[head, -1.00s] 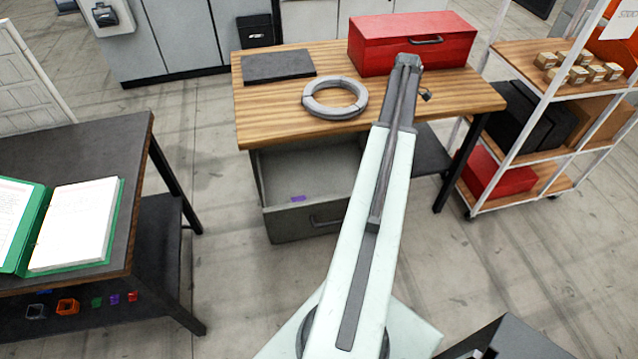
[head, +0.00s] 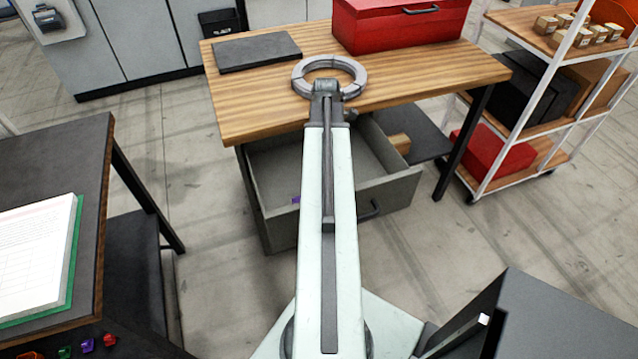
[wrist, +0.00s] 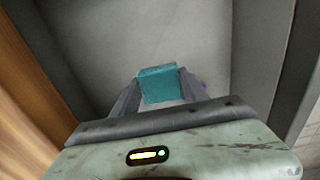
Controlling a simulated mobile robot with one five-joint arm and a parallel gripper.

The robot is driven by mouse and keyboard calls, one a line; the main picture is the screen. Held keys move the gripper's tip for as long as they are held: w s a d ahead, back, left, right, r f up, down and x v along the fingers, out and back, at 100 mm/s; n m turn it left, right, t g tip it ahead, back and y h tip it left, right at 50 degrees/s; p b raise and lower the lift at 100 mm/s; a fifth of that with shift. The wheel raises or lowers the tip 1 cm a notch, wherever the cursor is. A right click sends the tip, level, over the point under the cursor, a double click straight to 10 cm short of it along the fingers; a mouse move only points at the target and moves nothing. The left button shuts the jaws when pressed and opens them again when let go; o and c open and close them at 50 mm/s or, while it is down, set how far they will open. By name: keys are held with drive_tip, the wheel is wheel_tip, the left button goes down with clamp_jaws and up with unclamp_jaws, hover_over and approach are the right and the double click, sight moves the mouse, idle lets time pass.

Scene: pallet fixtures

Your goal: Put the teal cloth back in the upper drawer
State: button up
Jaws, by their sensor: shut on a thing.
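The teal cloth (wrist: 158,84) shows in the wrist view as a small folded block between the two fingers. My gripper (wrist: 158,92) is shut on it. The pulled-out upper drawer (head: 272,166) is under the wooden table in the head view. Its pale grey inside (wrist: 90,45) fills much of the wrist view, with the cloth in front of it. I cannot tell the height of the cloth above the drawer floor. In the head view my arm hides the gripper and the cloth, and part of the drawer.
The wooden table (head: 238,105) overhangs the drawer's back. On it are a grey ring (head: 300,80), a dark mat (head: 256,52) and a red toolbox (head: 385,28). A shelf cart stands right.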

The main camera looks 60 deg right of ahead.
wheel_tip(320, 180, down, 10)
drive_tip(key=b, duration=1)
drive_tip(key=shift+f, duration=0.1)
drive_tip(key=shift+r, duration=0.25)
drive_tip(key=shift+f, duration=0.15)
drive_tip(key=o, duration=1.2)
wheel_tip(320, 180, up, 12)
drive_tip(key=p, duration=1.2)
drive_tip(key=shift+s+r+p, duration=0.1)
drive_tip(key=shift+r+p, duration=0.15)
drive_tip(key=shift+p, duration=0.05)
drive_tip(key=shift+f, duration=0.1)
